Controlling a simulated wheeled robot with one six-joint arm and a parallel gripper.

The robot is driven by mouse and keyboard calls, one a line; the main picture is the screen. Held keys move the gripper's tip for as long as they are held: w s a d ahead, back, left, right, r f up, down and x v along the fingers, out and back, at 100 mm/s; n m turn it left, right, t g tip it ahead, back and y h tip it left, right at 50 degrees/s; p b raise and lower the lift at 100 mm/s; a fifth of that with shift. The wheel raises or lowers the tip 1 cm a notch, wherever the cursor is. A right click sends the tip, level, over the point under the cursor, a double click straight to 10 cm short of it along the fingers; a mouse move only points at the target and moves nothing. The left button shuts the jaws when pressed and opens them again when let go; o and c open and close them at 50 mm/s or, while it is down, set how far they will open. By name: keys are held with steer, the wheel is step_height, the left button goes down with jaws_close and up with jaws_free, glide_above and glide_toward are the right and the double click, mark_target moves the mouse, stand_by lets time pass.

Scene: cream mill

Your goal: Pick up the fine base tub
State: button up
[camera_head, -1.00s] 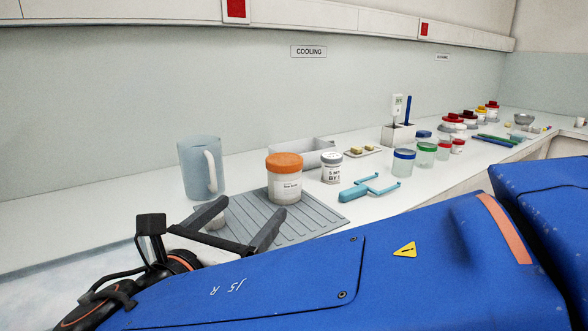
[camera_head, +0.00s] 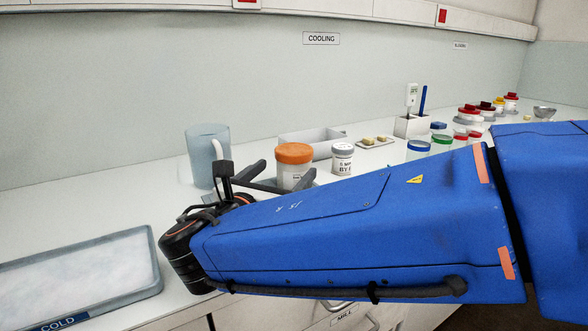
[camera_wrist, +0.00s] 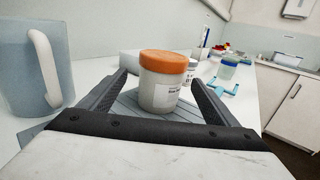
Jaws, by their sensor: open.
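A white tub with an orange lid (camera_head: 294,153) stands upright on the counter in the head view. In the wrist view the tub (camera_wrist: 162,85) stands on a grey ribbed mat (camera_wrist: 128,108); its label is too small to read fully. My gripper (camera_head: 285,172) is open and empty, its fingers pointing at the tub. In the wrist view the two fingers of my gripper (camera_wrist: 158,80) lie left and right of the tub, with gaps to it. My blue arm and gripper hide the tub's lower part in the head view.
A pale blue jug (camera_head: 207,150) stands left of the tub. A smaller grey-lidded jar (camera_head: 342,158) stands close to its right. A grey bin (camera_head: 308,138) lies behind. Blue- and green-lidded jars (camera_head: 418,149) stand farther right. A cold tray (camera_head: 80,268) lies at the front left.

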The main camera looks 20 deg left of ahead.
steer(key=shift+w+d+f, duration=0.1)
steer(key=shift+w+d, duration=0.1)
steer(key=shift+w, duration=1.25)
steer(key=shift+w+d+f, duration=0.1)
steer(key=shift+w+d, duration=0.05)
steer(key=shift+w, duration=1.25)
steer(key=shift+c, duration=0.6)
steer(key=c, duration=1.3)
